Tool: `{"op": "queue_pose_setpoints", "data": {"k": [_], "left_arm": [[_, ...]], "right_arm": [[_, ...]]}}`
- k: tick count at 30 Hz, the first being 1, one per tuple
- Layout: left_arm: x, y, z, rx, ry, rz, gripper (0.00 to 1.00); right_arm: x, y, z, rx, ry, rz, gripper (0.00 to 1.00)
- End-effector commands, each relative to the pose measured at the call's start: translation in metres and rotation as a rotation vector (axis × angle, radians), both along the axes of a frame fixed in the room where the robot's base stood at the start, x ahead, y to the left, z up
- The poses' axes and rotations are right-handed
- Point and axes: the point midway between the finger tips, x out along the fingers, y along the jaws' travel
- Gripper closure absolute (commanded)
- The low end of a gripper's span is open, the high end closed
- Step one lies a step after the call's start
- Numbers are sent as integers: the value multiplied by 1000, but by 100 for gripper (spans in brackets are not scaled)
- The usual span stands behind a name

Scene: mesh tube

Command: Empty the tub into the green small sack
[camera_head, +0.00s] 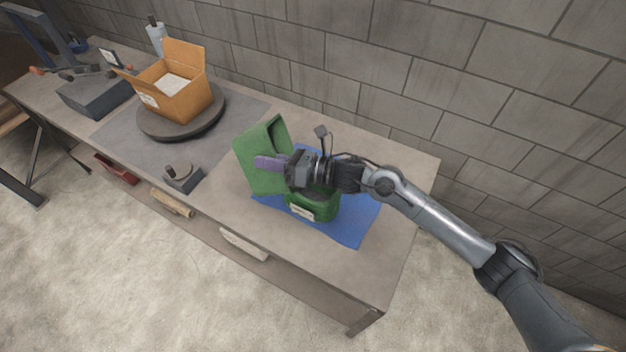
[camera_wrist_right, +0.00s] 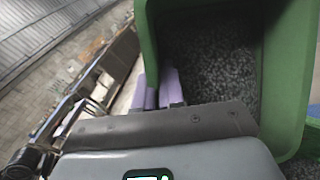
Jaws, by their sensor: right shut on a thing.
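The green tub (camera_head: 258,165) is held tilted above the table. In the right wrist view, its open mouth shows grey granules (camera_wrist_right: 215,60) inside green walls (camera_wrist_right: 288,80). My right gripper (camera_head: 268,162), with purple fingers, is shut on the tub; its fingers also show at the tub's left wall in the wrist view (camera_wrist_right: 160,88). The darker green small sack (camera_head: 318,211), with a white label, stands on a blue mat (camera_head: 361,221) below and right of the tub. My right gripper and wrist hide the sack's mouth. My left gripper is not in view.
An open orange box (camera_head: 184,101) with pale contents stands on a round turntable (camera_head: 205,122) at left. A small grey device (camera_head: 183,178) sits near the front edge. A block wall (camera_head: 450,60) runs behind the table (camera_head: 320,262). The table's right end is clear.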

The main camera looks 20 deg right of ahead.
Motion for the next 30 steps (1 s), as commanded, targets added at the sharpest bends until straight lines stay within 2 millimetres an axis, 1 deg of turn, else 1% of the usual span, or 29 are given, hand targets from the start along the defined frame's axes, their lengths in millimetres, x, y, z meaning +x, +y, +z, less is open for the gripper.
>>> {"op": "queue_pose_setpoints", "data": {"k": [1,25,27,29,30], "left_arm": [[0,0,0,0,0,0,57],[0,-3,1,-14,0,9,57],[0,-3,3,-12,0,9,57],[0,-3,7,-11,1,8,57],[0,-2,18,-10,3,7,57]], "right_arm": [[0,0,2,2,-5,0,100],[0,0,2,1,-4,0,100],[2,4,3,-26,3,1,100],[6,14,1,-97,25,3,100],[9,22,7,-156,43,4,100]]}}
